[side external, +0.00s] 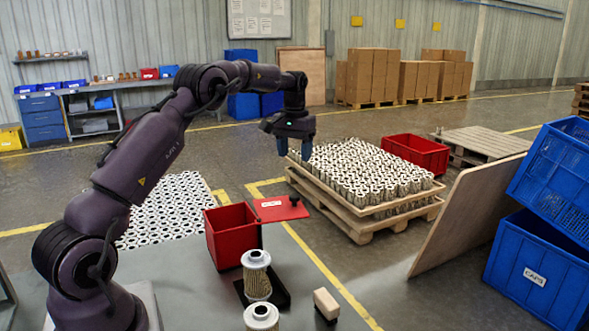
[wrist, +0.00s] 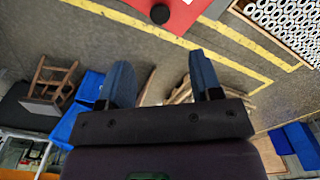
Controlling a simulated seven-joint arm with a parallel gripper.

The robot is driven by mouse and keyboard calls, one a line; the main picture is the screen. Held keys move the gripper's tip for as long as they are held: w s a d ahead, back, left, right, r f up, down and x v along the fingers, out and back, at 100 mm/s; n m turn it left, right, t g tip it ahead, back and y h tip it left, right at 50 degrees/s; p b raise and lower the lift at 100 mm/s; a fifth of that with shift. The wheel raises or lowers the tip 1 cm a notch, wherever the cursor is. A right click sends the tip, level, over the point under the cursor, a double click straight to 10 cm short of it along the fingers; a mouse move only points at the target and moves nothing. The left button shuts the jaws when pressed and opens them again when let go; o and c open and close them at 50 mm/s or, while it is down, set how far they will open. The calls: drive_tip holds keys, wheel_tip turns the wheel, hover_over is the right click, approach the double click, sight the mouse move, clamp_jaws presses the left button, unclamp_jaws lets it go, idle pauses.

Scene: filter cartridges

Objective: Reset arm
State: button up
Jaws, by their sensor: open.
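My gripper (side external: 294,156) is open and empty, raised in the air beyond the work table. One filter cartridge (side external: 257,277) stands upright on a black plate (side external: 282,298) on the grey table. A second cartridge (side external: 261,317) stands nearer, cut off by the frame's bottom edge. An open red box (side external: 234,238) stands behind them, its inside mostly hidden.
A small wood-topped block (side external: 326,304) stands on the table's right. A pallet (side external: 362,224) holds many cartridges, with a red crate (side external: 415,153) behind. A leaning board (side external: 465,215) and blue crates (side external: 538,268) stand at right. More cartridges (side external: 170,208) spread at left.

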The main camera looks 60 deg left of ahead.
drive_tip(key=shift+r, duration=0.5)
drive_tip(key=s+d+r+m+t, duration=0.2)
drive_tip(key=s+d+r+m, duration=0.1)
drive_tip(key=s+d, duration=1)
drive_tip(key=s+d+r+m+t, duration=0.3)
drive_tip(key=s+d+r+m, duration=0.1)
drive_tip(key=s+d, duration=0.9)
drive_tip(key=shift+d+r+t, duration=0.3)
drive_tip(key=shift+d, duration=1.75)
